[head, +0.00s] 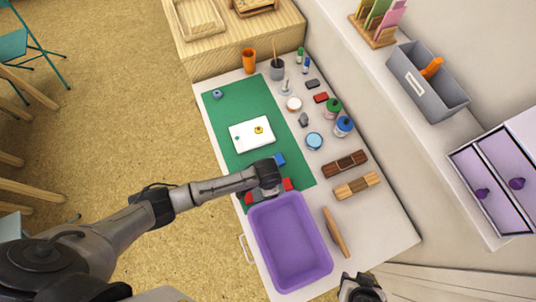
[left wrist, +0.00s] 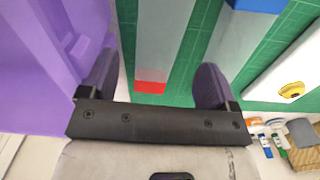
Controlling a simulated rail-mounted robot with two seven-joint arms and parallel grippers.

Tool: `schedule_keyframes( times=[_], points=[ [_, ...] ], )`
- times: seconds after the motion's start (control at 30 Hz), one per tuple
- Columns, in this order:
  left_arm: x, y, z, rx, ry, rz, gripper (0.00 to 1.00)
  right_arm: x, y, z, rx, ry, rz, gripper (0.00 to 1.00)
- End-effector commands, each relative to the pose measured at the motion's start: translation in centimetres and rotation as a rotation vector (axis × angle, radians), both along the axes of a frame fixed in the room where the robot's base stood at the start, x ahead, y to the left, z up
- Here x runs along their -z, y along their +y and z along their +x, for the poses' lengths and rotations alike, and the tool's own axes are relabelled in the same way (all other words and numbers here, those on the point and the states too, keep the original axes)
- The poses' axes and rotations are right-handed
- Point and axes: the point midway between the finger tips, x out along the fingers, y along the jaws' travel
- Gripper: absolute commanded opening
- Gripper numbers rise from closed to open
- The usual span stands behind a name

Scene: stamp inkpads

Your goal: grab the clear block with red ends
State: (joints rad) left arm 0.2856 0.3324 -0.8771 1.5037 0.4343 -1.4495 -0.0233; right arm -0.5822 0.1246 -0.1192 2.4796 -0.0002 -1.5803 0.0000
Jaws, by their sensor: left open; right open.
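The clear block with red ends lies on the green mat (head: 225,115); in the head view its red ends (head: 288,184) show on both sides of my left gripper (head: 268,190), which hides its middle. In the left wrist view one red end (left wrist: 150,87) and the greyish clear body (left wrist: 162,45) appear between the two open fingers of my left gripper (left wrist: 155,82). I cannot tell how far down the fingers reach or whether they touch it. My right gripper (head: 360,287) is open and empty at the bottom edge of the head view, far from the block.
A purple bin (head: 255,235) stands close beside the block, also in the left wrist view (left wrist: 50,90). A block with a blue end (head: 279,159) lies on the other side. A white pad (head: 240,140) with a yellow stamp and several jars (head: 314,140) are farther back.

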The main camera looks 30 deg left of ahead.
Motion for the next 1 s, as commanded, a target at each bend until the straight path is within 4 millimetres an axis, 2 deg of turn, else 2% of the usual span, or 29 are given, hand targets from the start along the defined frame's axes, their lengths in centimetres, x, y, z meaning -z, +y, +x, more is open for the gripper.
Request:
schedule_keyframes(
  times=[0.13, 0.47, 0.8, 1.0],
  points=[
    [0.9, -0.1, -0.1, 0.000, 0.001, 0.001, 0.83, 0.1, 0.1, 0.0, 0.002, -0.001, 0.004, 0.43],
    [4.8, -0.3, -0.1, 0.000, -0.001, 0.001, 0.83, 0.7, 0.3, 0.1, 0.005, -0.002, 0.011, 0.43],
    [5.3, -0.3, -0.1, 0.000, -0.002, 0.001, 0.83, 0.8, 0.2, 0.1, 0.003, -0.003, 0.008, 0.43],
    [5.3, -0.3, -0.1, 0.000, -0.001, 0.001, 0.65, 0.8, 0.0, 0.1, -0.001, -0.003, 0.000, 0.43]
  ],
)
